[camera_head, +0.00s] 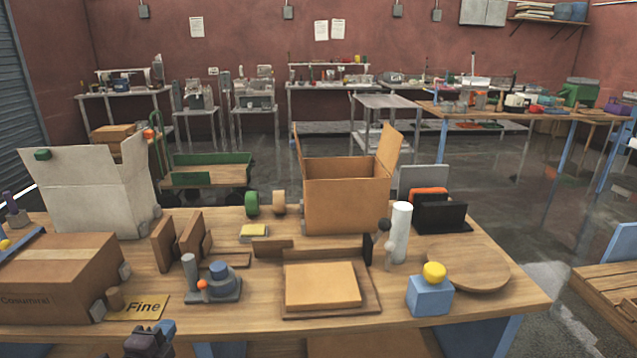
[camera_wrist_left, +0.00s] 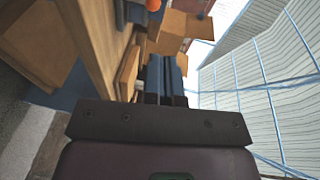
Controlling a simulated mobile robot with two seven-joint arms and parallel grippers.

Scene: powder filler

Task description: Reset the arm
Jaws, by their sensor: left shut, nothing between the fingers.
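My left gripper (camera_head: 152,338) shows at the bottom edge of the head view, left of centre. It is dark, with blue parts, and sits in front of the near edge of the wooden table. In the left wrist view its two fingers (camera_wrist_left: 166,78) lie close together, shut, with nothing between them. The table's edge (camera_wrist_left: 90,40) runs along the left of that view, apart from the fingers. My right gripper is in neither view.
The wooden table (camera_head: 228,317) holds a closed cardboard box (camera_head: 62,275), an open box (camera_head: 345,200), a yellow "Fine" card (camera_head: 145,307), a blue block with a yellow knob (camera_head: 430,297) and a white cylinder (camera_head: 400,232). Dark floor (camera_head: 500,185) lies behind.

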